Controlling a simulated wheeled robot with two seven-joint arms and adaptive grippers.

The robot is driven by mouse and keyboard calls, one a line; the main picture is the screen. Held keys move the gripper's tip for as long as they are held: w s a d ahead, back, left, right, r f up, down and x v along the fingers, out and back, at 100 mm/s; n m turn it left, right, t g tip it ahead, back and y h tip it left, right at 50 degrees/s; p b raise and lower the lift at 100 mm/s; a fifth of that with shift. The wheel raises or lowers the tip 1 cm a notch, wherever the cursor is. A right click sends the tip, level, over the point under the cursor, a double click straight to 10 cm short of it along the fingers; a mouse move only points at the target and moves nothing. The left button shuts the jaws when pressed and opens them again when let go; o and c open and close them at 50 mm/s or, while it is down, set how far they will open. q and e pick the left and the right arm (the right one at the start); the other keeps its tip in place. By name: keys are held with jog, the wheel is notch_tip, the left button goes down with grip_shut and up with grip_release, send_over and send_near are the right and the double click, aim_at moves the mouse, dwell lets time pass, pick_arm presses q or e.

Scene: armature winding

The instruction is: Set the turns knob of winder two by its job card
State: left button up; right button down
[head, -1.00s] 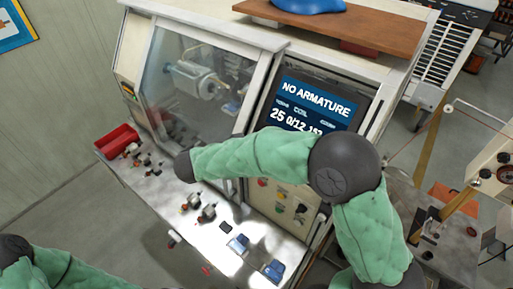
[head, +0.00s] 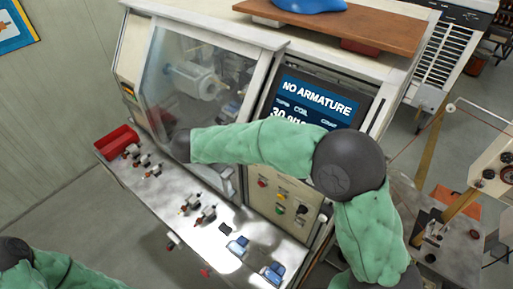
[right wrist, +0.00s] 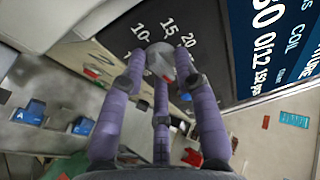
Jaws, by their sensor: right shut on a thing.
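In the right wrist view, a round grey turns knob (right wrist: 160,58) sits on a dark dial plate with the white numbers 10, 15 and 20 beside it. My right gripper (right wrist: 163,72) has its purple fingers closed around this knob. The winder's screen (head: 312,100) reads NO ARMATURE. Under its column headings it shows 30 and 0/12, and the screen also shows in the right wrist view (right wrist: 285,45). In the head view my right arm covers the dial and gripper. Only a piece of my left arm shows at lower left; its gripper is out of view. I cannot make out a job card.
The winder's glass guard (head: 195,80) covers a winding head. A red bin (head: 118,141), several small armatures (head: 190,203) and blue parts (head: 237,247) lie on the bench ledge. Buttons and a black selector (head: 301,209) are below the screen. Another machine (head: 490,175) stands at right.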

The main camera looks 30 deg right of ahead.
jog(key=shift+s+a+f+m, duration=0.2)
jog(key=shift+f+m, duration=0.1)
jog(key=shift+f, duration=0.25)
jog(key=c, duration=1.1)
grip_release()
jog(key=shift+c, duration=0.2)
jog(key=shift+w+r, duration=0.1)
jog(key=shift+r, duration=0.05)
jog(key=shift+d+r, duration=0.1)
jog(key=shift+r, duration=0.1)
jog(key=v, duration=1.2)
jog(key=shift+w, duration=0.15)
